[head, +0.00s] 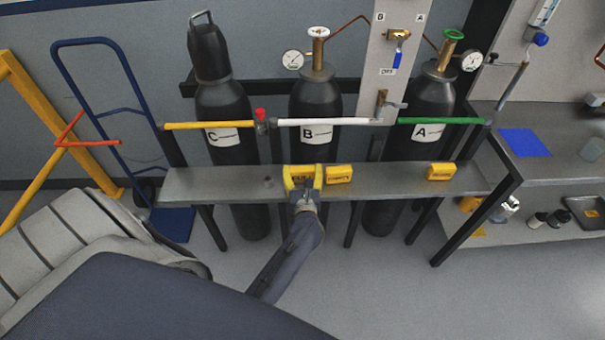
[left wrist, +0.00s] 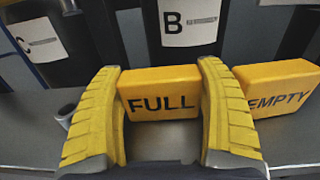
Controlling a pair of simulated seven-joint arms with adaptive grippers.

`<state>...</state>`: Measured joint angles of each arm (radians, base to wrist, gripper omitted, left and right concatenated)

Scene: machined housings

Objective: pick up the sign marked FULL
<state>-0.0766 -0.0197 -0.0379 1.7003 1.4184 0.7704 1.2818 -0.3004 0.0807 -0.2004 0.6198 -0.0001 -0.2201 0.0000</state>
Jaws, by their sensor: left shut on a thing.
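The yellow sign marked FULL (left wrist: 160,92) sits between the two yellow ribbed fingers of my left gripper (left wrist: 162,125) in the left wrist view. The fingers are shut on its two ends. In the head view my left gripper (head: 303,178) is at the grey shelf (head: 385,185) in front of cylinder B, and its fingers largely hide the sign. I cannot tell whether the sign touches the shelf. A second yellow sign, marked EMPTY (left wrist: 278,90), stands just to the right; it also shows in the head view (head: 339,174). My right gripper is not in view.
A third yellow sign (head: 441,171) stands farther right on the shelf. Behind the shelf stand dark cylinders C (head: 228,120), B (head: 315,105) and A (head: 432,105), with coloured bars across them. A small grey cup-like part (left wrist: 66,112) is left of the gripper.

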